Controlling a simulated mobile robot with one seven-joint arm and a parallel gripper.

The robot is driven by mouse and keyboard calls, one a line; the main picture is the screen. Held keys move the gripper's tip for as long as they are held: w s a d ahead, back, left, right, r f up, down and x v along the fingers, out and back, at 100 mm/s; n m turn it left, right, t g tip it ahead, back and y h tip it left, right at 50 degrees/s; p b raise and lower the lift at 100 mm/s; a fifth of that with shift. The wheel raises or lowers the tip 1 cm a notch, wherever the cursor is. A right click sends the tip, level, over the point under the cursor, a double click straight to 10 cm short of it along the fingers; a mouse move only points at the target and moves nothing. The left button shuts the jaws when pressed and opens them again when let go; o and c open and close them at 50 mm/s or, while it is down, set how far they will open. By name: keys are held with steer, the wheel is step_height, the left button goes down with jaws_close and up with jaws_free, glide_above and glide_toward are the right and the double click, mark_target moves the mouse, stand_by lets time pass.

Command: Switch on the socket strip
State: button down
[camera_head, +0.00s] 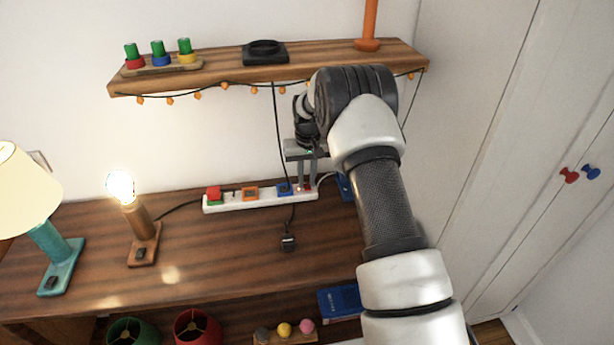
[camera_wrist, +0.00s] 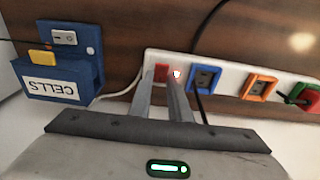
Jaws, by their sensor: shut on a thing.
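The white socket strip (camera_head: 231,206) lies at the back of the wooden desk and also shows in the wrist view (camera_wrist: 225,82). It has blue, orange and green-framed sockets and a red switch (camera_wrist: 162,72) at one end. A small light (camera_wrist: 176,74) glows beside the switch. My gripper (camera_head: 306,187) points down at the switch end; in the wrist view my gripper (camera_wrist: 160,78) has one finger at each side of the red switch, shut on it. The fingers partly hide the switch, and its rocker position is unclear.
A lit bulb lamp (camera_head: 138,225) and a teal lamp (camera_head: 55,255) stand at the left. A shelf (camera_head: 215,72) overhangs the strip. A black plug (camera_head: 288,242) lies in front. A blue box marked CELLS (camera_wrist: 60,75) sits beside the strip's switch end.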

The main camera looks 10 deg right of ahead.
steer(key=c, duration=1.6)
jaws_free()
steer(key=shift+c, duration=0.2)
steer(key=shift+b, duration=0.3)
